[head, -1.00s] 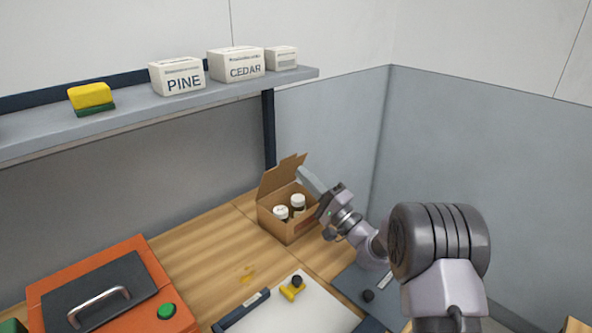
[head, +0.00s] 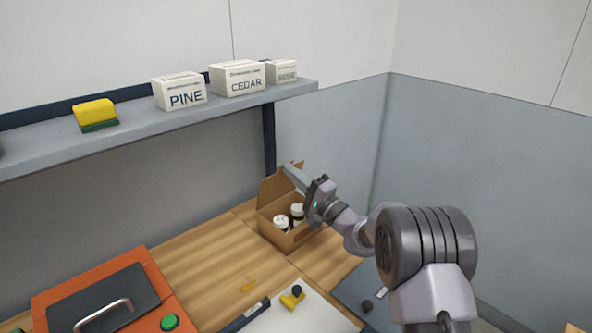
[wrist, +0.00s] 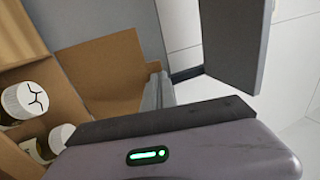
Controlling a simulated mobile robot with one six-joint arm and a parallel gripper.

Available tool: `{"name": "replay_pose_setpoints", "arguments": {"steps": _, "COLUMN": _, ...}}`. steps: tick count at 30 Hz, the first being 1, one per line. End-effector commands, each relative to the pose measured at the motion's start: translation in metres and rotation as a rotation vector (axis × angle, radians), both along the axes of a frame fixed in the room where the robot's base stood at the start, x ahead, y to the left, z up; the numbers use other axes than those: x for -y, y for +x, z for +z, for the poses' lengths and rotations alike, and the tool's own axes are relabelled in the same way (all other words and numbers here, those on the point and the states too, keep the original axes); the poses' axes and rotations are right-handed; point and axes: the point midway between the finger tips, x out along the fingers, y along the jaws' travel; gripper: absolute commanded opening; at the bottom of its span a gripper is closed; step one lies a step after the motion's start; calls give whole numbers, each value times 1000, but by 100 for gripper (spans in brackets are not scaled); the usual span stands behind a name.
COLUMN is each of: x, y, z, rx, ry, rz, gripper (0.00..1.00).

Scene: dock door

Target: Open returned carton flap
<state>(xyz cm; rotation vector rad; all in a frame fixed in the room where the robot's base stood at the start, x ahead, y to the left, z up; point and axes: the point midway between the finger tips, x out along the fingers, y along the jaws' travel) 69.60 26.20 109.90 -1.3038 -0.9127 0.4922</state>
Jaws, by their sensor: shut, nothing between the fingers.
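The brown cardboard carton (head: 284,240) stands open on the wooden bench, with white-capped bottles (head: 281,221) inside. Its flap (head: 272,187) stands up at the back of the carton; it also shows in the wrist view (wrist: 108,72). My gripper (head: 291,177) is shut and empty. Its fingers reach across the upper right of the flap, above the carton's right side. In the wrist view the fingertips lie by the flap's right edge; I cannot tell whether they touch it. My gripper hides part of the carton's right side.
A shelf (head: 150,125) above holds a PINE box (head: 180,92), a CEDAR box (head: 238,79), a smaller box and a yellow-green sponge (head: 95,114). Its dark post (head: 269,140) stands behind the carton.

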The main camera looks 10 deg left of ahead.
Motion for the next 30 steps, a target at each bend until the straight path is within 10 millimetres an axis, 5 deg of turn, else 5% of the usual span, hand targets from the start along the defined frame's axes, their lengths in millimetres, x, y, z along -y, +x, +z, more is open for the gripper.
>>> {"name": "replay_pose_setpoints", "arguments": {"steps": 1, "x": -3, "y": 2, "z": 13, "rx": -16, "ry": -23, "rz": 1, "gripper": 0}}
{"name": "replay_pose_setpoints", "arguments": {"steps": 7, "x": -20, "y": 14, "z": 21, "rx": -102, "ry": -139, "rz": 1, "gripper": 0}}
{"name": "replay_pose_setpoints", "arguments": {"steps": 30, "x": -51, "y": 38, "z": 20, "rx": -182, "ry": -243, "rz": 0, "gripper": 0}}
